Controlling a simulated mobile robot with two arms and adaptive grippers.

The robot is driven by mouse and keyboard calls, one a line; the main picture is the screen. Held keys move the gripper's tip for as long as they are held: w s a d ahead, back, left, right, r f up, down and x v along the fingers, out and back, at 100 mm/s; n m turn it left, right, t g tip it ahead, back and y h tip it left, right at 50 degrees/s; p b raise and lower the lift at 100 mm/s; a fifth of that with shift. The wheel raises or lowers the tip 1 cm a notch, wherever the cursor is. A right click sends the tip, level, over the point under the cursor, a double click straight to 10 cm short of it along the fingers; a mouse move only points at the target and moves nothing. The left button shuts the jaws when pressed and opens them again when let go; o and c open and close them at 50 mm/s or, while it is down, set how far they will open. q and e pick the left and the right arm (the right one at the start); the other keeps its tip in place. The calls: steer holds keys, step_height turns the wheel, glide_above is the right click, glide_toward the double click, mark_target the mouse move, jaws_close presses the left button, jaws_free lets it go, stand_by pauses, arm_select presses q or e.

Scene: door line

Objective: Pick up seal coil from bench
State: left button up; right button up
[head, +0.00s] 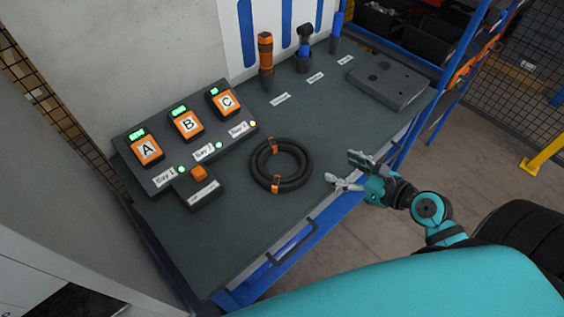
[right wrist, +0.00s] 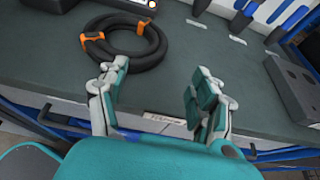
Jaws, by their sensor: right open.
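The seal coil (head: 296,182) is a black ring of thick tubing, bound with two orange bands, lying flat on the dark bench top (head: 240,225) near its front. It also shows in the right wrist view (right wrist: 158,45), at the upper left beyond my fingers. My right gripper (head: 345,171) is open and empty at the bench's front edge, to the right of the coil and apart from it. In the right wrist view its two fingers (right wrist: 155,95) are spread wide with bench surface between them. My left gripper is not in view.
A panel with orange units A, B and C (head: 187,124) stands left of the coil, with a small box with an orange button (head: 200,188) before it. An orange-topped tool (head: 265,55) stands at the back. A grey block (head: 388,82) lies at the right. A handle (head: 292,242) is on the front edge.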

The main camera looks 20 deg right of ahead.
steer(key=p, duration=0.1)
glide_toward(297, 147)
steer(key=x, duration=0.4)
steer(key=shift+s+d+f, duration=0.1)
steer(key=shift+d+f, duration=0.1)
steer(key=shift+f, duration=0.1)
steer(key=x, duration=0.3)
steer(key=p+x, duration=0.1)
steer(key=x, duration=0.1)
steer(key=shift+a+r, duration=0.15)
steer(key=shift+r, duration=0.2)
steer(key=shift+w+f, duration=0.15)
steer(key=shift+w, duration=0.15)
steer(key=shift+s, duration=0.1)
steer(key=shift+c, duration=0.5)
steer(key=shift+c, duration=1)
jaws_close()
